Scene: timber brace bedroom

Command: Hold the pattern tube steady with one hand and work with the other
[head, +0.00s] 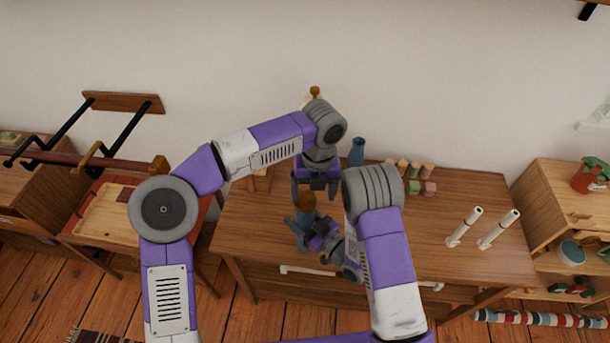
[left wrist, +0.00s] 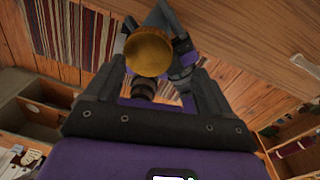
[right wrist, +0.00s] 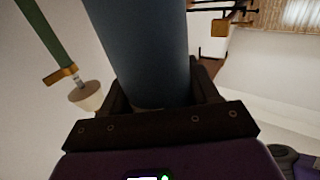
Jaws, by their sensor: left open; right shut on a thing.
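The pattern tube, a blue cylinder (head: 301,232) with a round gold-brown cap (head: 305,202), is above the front part of the wooden desk. My right gripper (head: 318,232) is shut on the tube; in the right wrist view the tube (right wrist: 142,45) fills the space between its fingers. My left gripper (head: 314,191) is open, close by the capped end. In the left wrist view the cap (left wrist: 148,53) faces the camera near the open fingertips. I cannot tell whether they touch it. The tube's far end is mostly hidden.
A shelf unit (head: 560,200) stands at the right. The desk's right half has bare room.

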